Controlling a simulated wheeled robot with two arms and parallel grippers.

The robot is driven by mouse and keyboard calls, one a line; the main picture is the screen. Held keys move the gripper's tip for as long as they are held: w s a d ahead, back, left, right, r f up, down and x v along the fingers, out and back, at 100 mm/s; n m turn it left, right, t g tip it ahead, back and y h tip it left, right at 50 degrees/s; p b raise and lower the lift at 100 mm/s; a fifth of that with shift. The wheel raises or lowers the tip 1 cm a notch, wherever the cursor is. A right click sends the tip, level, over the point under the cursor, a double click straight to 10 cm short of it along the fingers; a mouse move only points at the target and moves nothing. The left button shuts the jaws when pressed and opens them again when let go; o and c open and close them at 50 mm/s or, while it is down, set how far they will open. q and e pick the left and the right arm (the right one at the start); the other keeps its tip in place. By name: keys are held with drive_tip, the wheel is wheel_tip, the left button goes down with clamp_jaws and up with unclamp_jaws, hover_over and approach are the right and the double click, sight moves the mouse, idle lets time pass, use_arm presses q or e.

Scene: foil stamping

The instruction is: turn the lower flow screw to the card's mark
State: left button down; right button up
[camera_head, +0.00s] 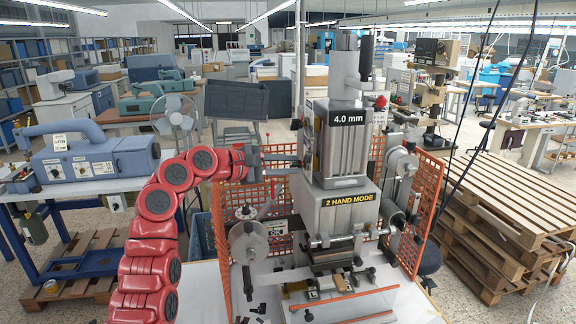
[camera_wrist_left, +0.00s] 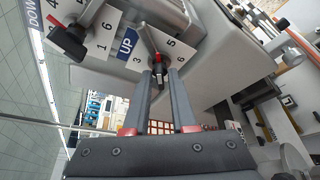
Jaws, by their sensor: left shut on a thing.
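My left gripper (camera_head: 297,163) reaches in from the left to the side of the grey stamping machine (camera_head: 346,150). In the left wrist view its fingers (camera_wrist_left: 158,76) are shut on the lower flow screw (camera_wrist_left: 157,60), a dark knob with a red mark. The knob stands in front of a white numbered dial plate (camera_wrist_left: 172,28) beside a blue UP label. The other flow screw (camera_wrist_left: 70,40), black with a red pointer, is apart from the fingers; it shows above the gripper in the head view (camera_head: 296,124).
Orange mesh guards (camera_head: 243,225) stand around the machine. A white table (camera_head: 400,304) below it carries strips and small dark pieces. Wooden pallets (camera_head: 515,195) are stacked at right. A blue machine (camera_head: 92,158) stands on a bench at left.

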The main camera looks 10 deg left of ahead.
use_arm(q)
drive_tip(key=m+t+b, duration=0.1)
drive_tip(key=b, duration=0.1)
drive_tip(key=m+b, duration=0.2)
drive_tip(key=b, duration=0.1)
drive_tip(key=shift+f+t+h, duration=0.2)
drive_tip(key=shift+t+h, duration=0.2)
drive_tip(key=c, duration=1)
unclamp_jaws()
drive_tip(key=shift+o, duration=0.3)
drive_tip(key=shift+s, duration=0.1)
drive_tip(key=shift+a, duration=0.1)
drive_tip(key=shift+s+a, duration=0.2)
drive_tip(key=shift+a, duration=0.05)
drive_tip(key=b+v, duration=0.6)
drive_tip(key=v, duration=1)
drive_tip(key=shift+s+a+r, duration=0.15)
drive_tip(key=shift+s+a, duration=0.05)
drive_tip(key=shift+a, duration=0.05)
